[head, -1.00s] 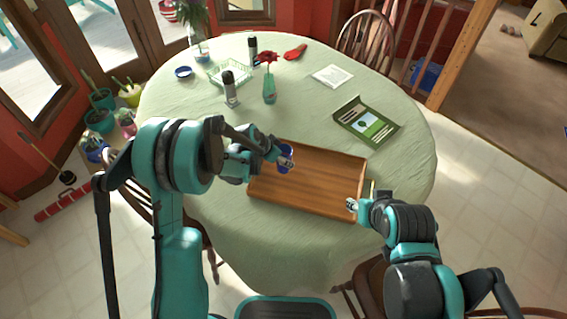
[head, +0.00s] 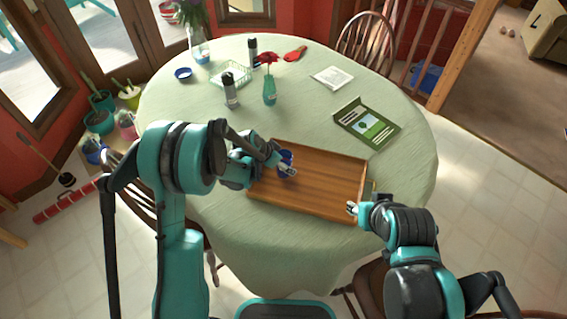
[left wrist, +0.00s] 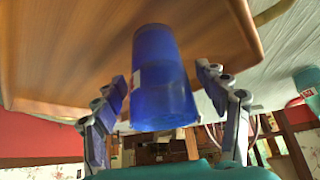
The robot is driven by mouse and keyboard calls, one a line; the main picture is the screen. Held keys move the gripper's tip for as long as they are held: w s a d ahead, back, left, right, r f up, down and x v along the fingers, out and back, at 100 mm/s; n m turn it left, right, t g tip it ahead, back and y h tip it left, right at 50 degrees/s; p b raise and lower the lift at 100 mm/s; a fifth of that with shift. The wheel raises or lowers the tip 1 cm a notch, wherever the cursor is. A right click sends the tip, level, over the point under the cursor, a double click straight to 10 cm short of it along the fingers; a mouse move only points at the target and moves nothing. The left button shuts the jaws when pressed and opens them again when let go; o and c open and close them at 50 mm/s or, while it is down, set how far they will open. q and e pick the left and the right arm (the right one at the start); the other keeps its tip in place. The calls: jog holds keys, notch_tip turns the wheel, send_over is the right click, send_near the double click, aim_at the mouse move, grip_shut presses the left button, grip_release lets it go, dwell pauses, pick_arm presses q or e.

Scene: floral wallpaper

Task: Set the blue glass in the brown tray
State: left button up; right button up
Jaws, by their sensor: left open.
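The blue glass (head: 285,156) is at the far left part of the brown tray (head: 325,190), which lies on the table. In the left wrist view the glass (left wrist: 163,85) stands against the wooden tray surface (left wrist: 75,50). My left gripper (head: 287,171) is open, with one finger on each side of the glass and a gap visible beside it in the left wrist view (left wrist: 163,92). The gripper partly hides the glass in the head view. My right gripper (head: 352,208) is by the tray's near right corner; its finger opening is too small to tell.
A green book (head: 367,124) lies beyond the tray. The tray's middle and right are clear.

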pick_arm(q)
jog(key=s+a+r+n+y+p, duration=0.1)
jog(key=s+a+r, duration=0.2)
jog(key=s+r, duration=0.3)
jog(key=s+a+r+n+t+p, duration=0.1)
jog(key=s+a+r+n, duration=0.15)
jog(key=r, duration=0.55)
jog(key=s+a+r+n+y+p, duration=0.1)
jog(key=s+a+r, duration=0.35)
jog(key=r, duration=0.25)
jog(key=s+a+r+n+t+y, duration=0.1)
jog(key=s+a+n, duration=0.1)
jog(key=s, duration=0.5)
jog(key=s+a+r+n+y, duration=0.1)
jog(key=s+a+n+y, duration=0.1)
jog(key=s, duration=0.5)
jog(key=shift+s+a+r+n+t, duration=0.3)
jog(key=shift+s+a+n+t, duration=0.1)
jog(key=shift+a+n, duration=0.15)
jog(key=shift+d+f, duration=0.1)
jog(key=shift+f+b, duration=0.55)
jog(key=shift+b, duration=0.05)
